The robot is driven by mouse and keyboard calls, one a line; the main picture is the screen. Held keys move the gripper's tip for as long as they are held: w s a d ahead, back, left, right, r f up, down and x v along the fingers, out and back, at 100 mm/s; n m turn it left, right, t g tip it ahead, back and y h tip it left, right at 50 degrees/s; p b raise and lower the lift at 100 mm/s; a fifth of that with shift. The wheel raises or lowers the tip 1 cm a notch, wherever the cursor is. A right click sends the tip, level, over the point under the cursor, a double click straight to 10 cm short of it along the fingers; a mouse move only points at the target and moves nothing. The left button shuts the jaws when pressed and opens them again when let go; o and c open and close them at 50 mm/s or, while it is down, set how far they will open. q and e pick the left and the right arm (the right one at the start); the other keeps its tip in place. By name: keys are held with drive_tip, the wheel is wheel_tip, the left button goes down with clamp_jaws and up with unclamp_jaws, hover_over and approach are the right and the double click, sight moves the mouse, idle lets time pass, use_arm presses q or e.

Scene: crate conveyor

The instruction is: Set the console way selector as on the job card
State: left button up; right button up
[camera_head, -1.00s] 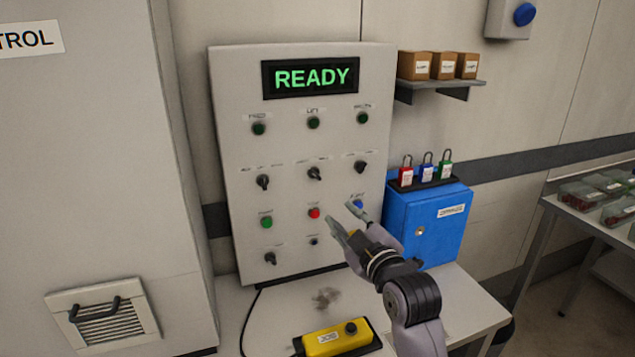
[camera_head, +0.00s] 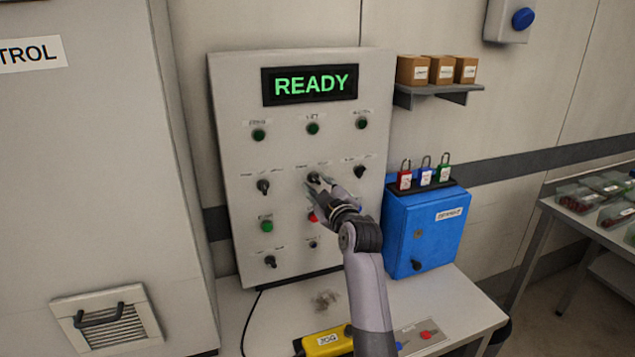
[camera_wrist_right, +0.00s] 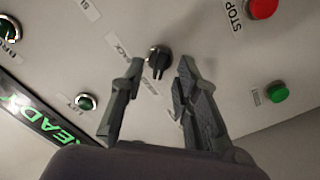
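The grey console (camera_head: 230,120) shows a green READY display (camera_head: 310,84) and a middle row of three black selectors. My right gripper (camera_head: 319,184) is at the middle selector (camera_head: 313,176) and partly covers it. In the right wrist view, this selector (camera_wrist_right: 158,61) sits between the tips of my open right gripper (camera_wrist_right: 161,72), with a gap on both sides. A label beside it seems to read BACK. The other two selectors are at the left (camera_head: 263,187) and right (camera_head: 360,171). I cannot make out a job card. My left gripper is not in view.
A red STOP button (camera_wrist_right: 262,7) and a green button (camera_wrist_right: 277,91) are near the fingers. A yellow JOG box (camera_head: 325,341) lies on the table below. A blue cabinet (camera_head: 428,230) with padlocks on top stands right of the console.

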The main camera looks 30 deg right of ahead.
drive_tip(key=shift+w+d, duration=0.15)
drive_tip(key=shift+w, duration=0.35)
drive_tip(key=shift+c, duration=0.5)
clamp_jaws()
